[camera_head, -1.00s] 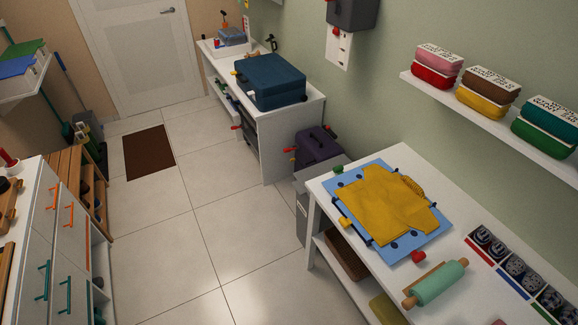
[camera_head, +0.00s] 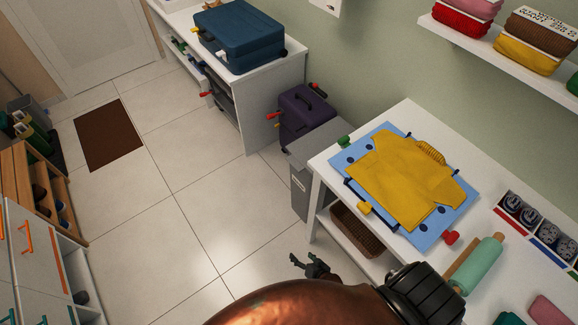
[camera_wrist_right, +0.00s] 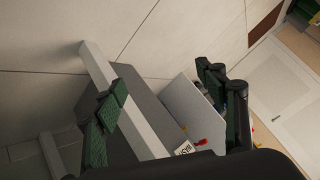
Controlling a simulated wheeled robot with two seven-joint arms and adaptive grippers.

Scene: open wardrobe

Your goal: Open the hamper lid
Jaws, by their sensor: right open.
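The grey hamper (camera_head: 301,187) stands on the floor between the white table and the white bench, with a small label on its front. Its lid (camera_head: 318,146) looks shut. In the right wrist view, a grey surface that looks like the hamper (camera_wrist_right: 148,108) shows beyond and between the fingers, with a white label near its lower end. My right gripper (camera_head: 312,265) is open and empty, in front of the white table and nearer than the hamper, apart from it. Its green-padded fingers also show in the right wrist view (camera_wrist_right: 162,108). My left gripper is out of view.
The white table (camera_head: 316,195) bears a yellow garment on a blue board; a brown basket (camera_head: 357,240) sits on its lower shelf. A purple case (camera_head: 305,112) stands behind the hamper. The white bench (camera_head: 272,105) holds a blue suitcase.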

